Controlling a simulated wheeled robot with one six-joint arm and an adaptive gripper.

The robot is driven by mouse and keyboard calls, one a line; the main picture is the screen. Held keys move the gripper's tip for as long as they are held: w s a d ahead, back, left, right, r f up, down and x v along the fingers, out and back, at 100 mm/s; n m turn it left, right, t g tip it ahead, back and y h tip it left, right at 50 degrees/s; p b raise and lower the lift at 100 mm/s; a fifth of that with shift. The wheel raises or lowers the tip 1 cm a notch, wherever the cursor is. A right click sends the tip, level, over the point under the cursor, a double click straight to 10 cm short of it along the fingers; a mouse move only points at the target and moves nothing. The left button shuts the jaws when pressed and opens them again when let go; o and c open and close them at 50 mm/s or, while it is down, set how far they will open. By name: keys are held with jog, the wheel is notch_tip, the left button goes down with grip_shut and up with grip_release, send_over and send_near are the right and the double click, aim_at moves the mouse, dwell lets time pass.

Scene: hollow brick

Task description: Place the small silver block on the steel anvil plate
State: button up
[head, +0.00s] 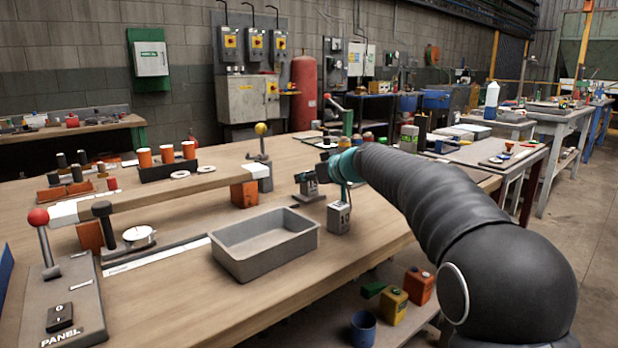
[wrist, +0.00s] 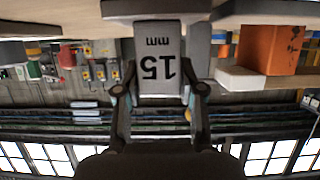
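The small silver block (wrist: 160,60) fills the upper middle of the wrist view, its face marked "15 mm" and upside down there. My gripper (wrist: 159,68) has one finger along each side of it and looks closed on it, with little or no gap. In the head view the block (head: 309,184) is small, at the end of my gripper (head: 316,176). The steel anvil plate (head: 309,198) lies on the bench right below it. In the wrist view the plate (wrist: 118,8) borders the block. I cannot tell whether the two touch.
Another grey marked block (head: 339,218) stands close by, below my wrist. An empty grey tray (head: 264,262) is in front. An orange brick (head: 244,194) props a wooden board on the left, with a yellow-knobbed lever (head: 261,140) behind. Bare bench lies right of the tray.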

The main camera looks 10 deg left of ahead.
jog(key=o, duration=0.3)
jog(key=shift+r, duration=0.1)
jog(key=shift+r+p, duration=0.25)
jog(key=shift+p, duration=0.2)
jog(key=b+v, duration=0.2)
jog(key=v, duration=1)
jog(key=shift+b, duration=0.4)
jog(key=shift+f, duration=0.1)
